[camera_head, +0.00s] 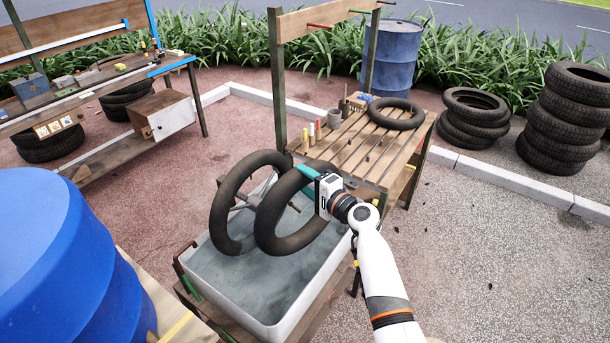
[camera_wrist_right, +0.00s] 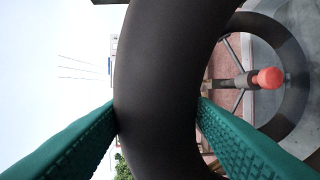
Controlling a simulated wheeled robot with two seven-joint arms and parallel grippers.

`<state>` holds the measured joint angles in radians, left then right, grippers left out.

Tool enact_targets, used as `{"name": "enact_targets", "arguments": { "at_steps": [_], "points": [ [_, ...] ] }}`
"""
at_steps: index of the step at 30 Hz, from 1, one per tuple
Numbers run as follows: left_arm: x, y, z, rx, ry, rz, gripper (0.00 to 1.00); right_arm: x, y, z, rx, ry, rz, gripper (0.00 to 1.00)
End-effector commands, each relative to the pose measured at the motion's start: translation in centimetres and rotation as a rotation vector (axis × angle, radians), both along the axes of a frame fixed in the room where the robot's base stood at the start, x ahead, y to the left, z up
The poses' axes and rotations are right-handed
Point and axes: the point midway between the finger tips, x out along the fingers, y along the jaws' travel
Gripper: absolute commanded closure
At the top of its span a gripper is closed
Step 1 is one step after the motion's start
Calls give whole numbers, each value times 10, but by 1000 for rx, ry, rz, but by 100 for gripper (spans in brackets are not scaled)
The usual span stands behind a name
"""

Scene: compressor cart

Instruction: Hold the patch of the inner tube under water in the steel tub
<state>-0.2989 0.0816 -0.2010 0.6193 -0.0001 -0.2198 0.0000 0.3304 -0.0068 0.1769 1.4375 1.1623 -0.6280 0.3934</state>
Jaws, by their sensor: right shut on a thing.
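A black inner tube (camera_head: 263,226) stands upright over the steel tub (camera_head: 268,332). My right gripper (camera_head: 308,170) is shut on its upper right part, and the tube also fills the middle of the right wrist view (camera_wrist_right: 160,70) between the green fingers (camera_wrist_right: 158,115). A second black ring (camera_head: 221,222) stands just left of it, also above the tub. The grey water (camera_head: 255,285) lies in the tub; I cannot tell whether the held tube touches it. No patch can be made out on the tube. My left gripper is not in view.
A metal spoked piece (camera_head: 245,203) shows within the rings; a rod with an orange-red end (camera_wrist_right: 268,78) shows in the wrist view. A slatted bench (camera_head: 360,140) with another ring (camera_head: 396,113) stands behind the tub. A blue barrel (camera_head: 60,265) is close at left.

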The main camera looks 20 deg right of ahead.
Motion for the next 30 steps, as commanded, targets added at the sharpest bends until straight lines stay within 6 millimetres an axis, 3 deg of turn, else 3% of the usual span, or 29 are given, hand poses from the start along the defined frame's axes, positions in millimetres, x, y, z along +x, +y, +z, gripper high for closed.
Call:
{"name": "enact_targets", "arguments": {
  "at_steps": [14, 30],
  "points": [
    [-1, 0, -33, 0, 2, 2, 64, 0, 1, -38, 2, 0, 2, 70],
    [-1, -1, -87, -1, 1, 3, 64, 0, 0, -92, 0, -1, 2, 70]
  ]
}}
